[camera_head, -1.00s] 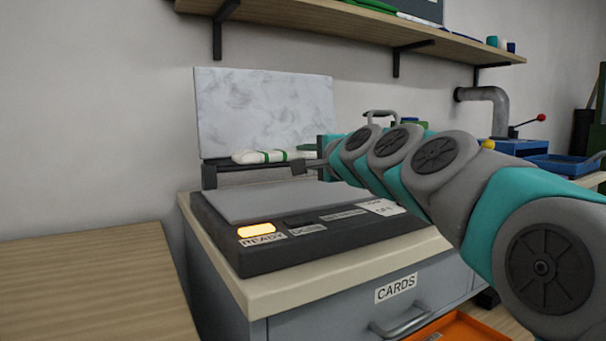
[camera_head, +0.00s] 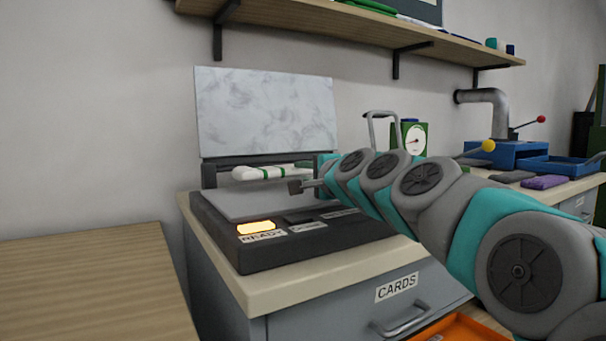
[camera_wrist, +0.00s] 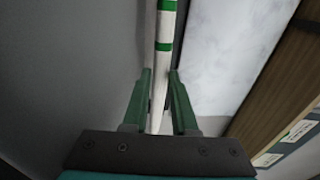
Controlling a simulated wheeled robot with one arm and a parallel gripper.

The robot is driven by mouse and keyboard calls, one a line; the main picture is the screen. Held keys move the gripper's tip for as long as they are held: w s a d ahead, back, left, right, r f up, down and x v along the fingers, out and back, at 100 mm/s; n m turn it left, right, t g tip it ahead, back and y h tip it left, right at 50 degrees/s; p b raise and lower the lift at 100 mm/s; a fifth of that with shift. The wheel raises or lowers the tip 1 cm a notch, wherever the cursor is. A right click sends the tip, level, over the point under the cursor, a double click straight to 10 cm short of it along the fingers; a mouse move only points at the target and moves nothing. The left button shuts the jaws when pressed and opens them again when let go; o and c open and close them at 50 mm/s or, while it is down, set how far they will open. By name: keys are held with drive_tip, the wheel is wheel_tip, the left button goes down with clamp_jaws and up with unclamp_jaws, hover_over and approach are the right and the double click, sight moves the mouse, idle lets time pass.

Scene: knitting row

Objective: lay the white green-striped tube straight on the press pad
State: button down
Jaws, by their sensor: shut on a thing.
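The white tube with green stripes (camera_head: 250,173) is held roughly level above the back of the press pad (camera_head: 245,205), in front of the hinge of the raised press lid (camera_head: 265,112). My gripper (camera_head: 301,185) is shut on the tube near its right end in the head view. In the wrist view the tube (camera_wrist: 165,22) runs up the picture from between the green fingers of my gripper (camera_wrist: 159,85). The tube looks straight. My arm hides its right end in the head view, and whether it touches the pad is unclear.
The dark press base (camera_head: 275,256) carries a lit READY lamp (camera_head: 256,228). It stands on a cabinet with a CARDS drawer (camera_head: 398,287). A green gauge (camera_head: 415,138) and a blue machine (camera_head: 515,153) stand to the right. A shelf (camera_head: 440,43) is above.

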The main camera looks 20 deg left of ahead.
drive_tip(key=shift+f+b, duration=0.3)
drive_tip(key=shift+f, duration=0.25)
drive_tip(key=c, duration=0.7)
unclamp_jaws()
drive_tip(key=shift+a+f, duration=0.1)
drive_tip(key=shift+f, duration=0.15)
drive_tip(key=shift+r, duration=0.1)
drive_tip(key=shift+s+r+p, duration=0.1)
drive_tip(key=shift+r+p, duration=0.4)
drive_tip(key=shift+r, duration=0.1)
drive_tip(key=v, duration=1.2)
drive_tip(key=shift+r, duration=0.2)
